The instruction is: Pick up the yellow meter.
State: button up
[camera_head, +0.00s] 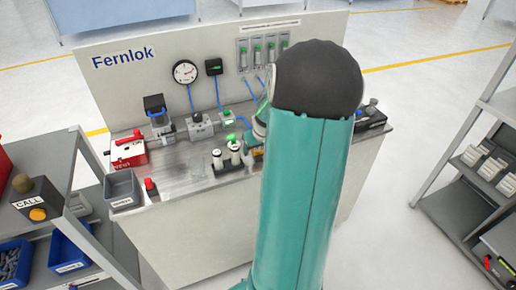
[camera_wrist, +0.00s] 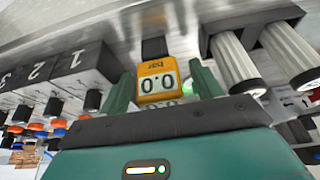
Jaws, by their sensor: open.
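The yellow meter (camera_wrist: 155,68) shows in the wrist view as a small yellow block marked "bar" with a 0.0 display. My gripper (camera_wrist: 162,72) is open, with one green finger on each side of the meter. I cannot tell whether either finger touches it. In the head view my teal arm hides most of the gripper and the meter, and only a small yellow patch shows beside the arm at the bench's middle.
Two white ribbed cylinders (camera_wrist: 237,62) stand close right of the meter in the wrist view. Numbered blocks (camera_wrist: 75,65) are on the left. In the head view, the bench (camera_head: 185,178) carries a red box (camera_head: 128,150), a grey bin (camera_head: 124,190) and valve fittings (camera_head: 200,127).

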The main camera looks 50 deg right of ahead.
jog(key=shift+w+f, duration=0.1)
jog(key=shift+f, duration=0.3)
jog(key=shift+c, duration=0.4)
jog(key=c, duration=1)
jog(key=shift+d+r, duration=0.1)
jog(key=shift+r, duration=0.05)
